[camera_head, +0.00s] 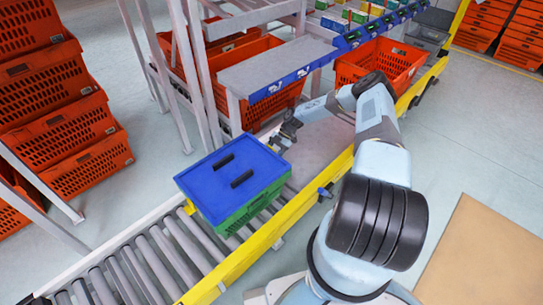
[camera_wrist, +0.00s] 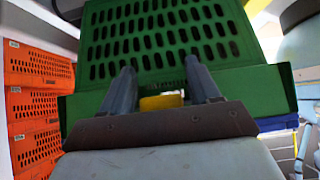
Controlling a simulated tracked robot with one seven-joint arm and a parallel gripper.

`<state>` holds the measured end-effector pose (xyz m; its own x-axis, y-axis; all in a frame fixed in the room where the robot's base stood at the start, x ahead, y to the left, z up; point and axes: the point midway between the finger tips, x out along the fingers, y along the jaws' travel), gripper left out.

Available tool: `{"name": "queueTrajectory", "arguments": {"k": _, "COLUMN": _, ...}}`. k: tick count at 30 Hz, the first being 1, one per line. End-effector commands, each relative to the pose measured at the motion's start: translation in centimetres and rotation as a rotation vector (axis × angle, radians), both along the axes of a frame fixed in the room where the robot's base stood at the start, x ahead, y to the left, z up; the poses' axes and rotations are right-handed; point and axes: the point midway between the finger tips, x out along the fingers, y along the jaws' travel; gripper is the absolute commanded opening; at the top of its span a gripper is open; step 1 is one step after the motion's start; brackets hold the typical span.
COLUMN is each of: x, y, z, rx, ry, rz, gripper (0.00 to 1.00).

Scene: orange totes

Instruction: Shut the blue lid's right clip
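The blue lid (camera_head: 222,168) lies on a green crate (camera_head: 247,207) on the roller conveyor. My gripper (camera_head: 285,141) is at the crate's right end, close to the lid's edge. In the wrist view my gripper (camera_wrist: 160,72) is open, its two fingers apart in front of the crate's slotted green wall (camera_wrist: 165,35). A yellow piece (camera_wrist: 161,101), which looks like the right clip, shows between the fingers. I cannot tell whether they touch it or whether it is shut. In the head view the right clip is hidden. A yellow clip (camera_head: 189,207) shows at the lid's left end.
A yellow rail (camera_head: 262,243) edges the conveyor on my side. A grey table (camera_head: 276,70) with a blue edge stands behind the crate. An orange tote (camera_head: 381,64) sits farther along the line. Orange totes (camera_wrist: 36,103) are stacked at left in the wrist view.

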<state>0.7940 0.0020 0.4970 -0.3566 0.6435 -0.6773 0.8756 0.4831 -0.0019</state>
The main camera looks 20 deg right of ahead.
Motion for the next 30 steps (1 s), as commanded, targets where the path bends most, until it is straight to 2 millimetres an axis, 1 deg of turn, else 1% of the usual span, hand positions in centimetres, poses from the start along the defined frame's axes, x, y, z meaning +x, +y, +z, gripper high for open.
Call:
{"name": "queueTrajectory", "arguments": {"k": 2, "x": 0.0, "y": 0.0, "z": 0.0, "rx": 0.000, "ry": 0.000, "rz": 0.000, "gripper": 0.68}}
{"name": "queueTrajectory", "arguments": {"k": 9, "x": 0.1, "y": -0.1, "z": 0.1, "rx": 0.000, "ry": -0.001, "rz": -0.001, "gripper": 0.68}}
{"name": "queueTrajectory", "arguments": {"k": 14, "x": 0.6, "y": -0.8, "z": 0.9, "rx": -0.001, "ry": -0.001, "rz": -0.001, "gripper": 0.68}}
{"name": "queueTrajectory", "arguments": {"k": 30, "x": 4.1, "y": -7.2, "z": 7.5, "rx": -0.001, "ry": -0.002, "rz": -0.001, "gripper": 0.68}}
